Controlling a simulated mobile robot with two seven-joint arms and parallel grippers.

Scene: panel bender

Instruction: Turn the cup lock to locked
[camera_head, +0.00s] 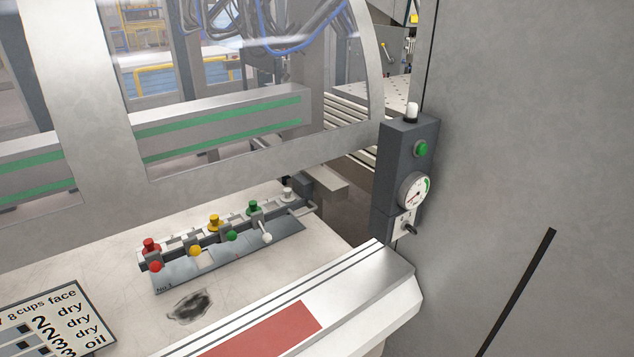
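A dark grey control box (392,160) is fixed at the edge of the large grey panel. It has a green button (420,148), a round dial gauge (414,190) and, below it, a small light plate (398,223) with a dark lever or knob (409,230). This may be the cup lock; its label is too small to read, so I cannot tell its position. A metal bar (180,252) on the pale table carries red, yellow, green and white cup-like knobs, with coloured balls in front. Neither gripper is in view.
A sign (60,315) reading "8 cups face" with dry and oil rows lies at lower left. A dark smudge (190,306) marks the table. A ledge with a red strip (265,332) runs along the front. A metal window frame (75,80) stands behind.

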